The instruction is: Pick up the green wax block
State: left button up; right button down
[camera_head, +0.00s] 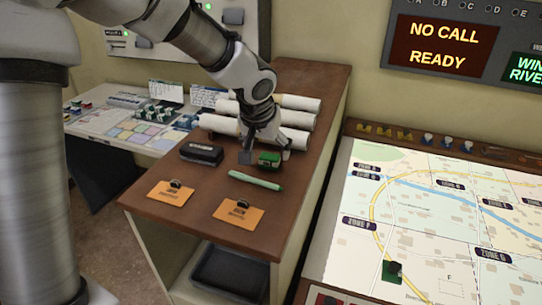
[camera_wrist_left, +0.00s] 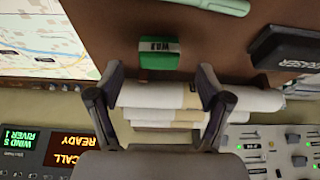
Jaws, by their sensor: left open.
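The green wax block (camera_head: 269,159) lies on the brown wooden cabinet top, in front of the white rolls. My left gripper (camera_head: 266,154) is open around or just above the block, one finger on each side in the head view. In the left wrist view my left gripper (camera_wrist_left: 161,75) has a clear gap between its fingers, with nothing held. Whether the fingers are level with the block is hard to tell. My right gripper is not in view.
White rolls (camera_head: 302,104) lie behind the block. A green marker (camera_head: 255,180) lies in front, a black eraser-like box (camera_head: 202,152) to the left. Two orange cards (camera_head: 239,211) with black clips are nearer the front edge. A map table (camera_head: 440,210) stands at right.

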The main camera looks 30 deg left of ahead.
aim_at(270, 156)
pick_arm(q)
jog(key=x, duration=0.4)
jog(key=shift+w, duration=0.35)
jog(key=shift+w+f, duration=0.15)
jog(key=shift+w, duration=0.05)
jog(key=shift+s, duration=0.1)
jog(key=shift+s+r, duration=0.3)
jog(key=shift+s, duration=0.15)
jog(key=c, duration=1.2)
jog(key=shift+w, duration=0.1)
jog(key=shift+c, duration=0.2)
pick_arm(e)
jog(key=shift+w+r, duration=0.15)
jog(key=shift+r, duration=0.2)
pick_arm(q)
jog(key=shift+f, duration=0.1)
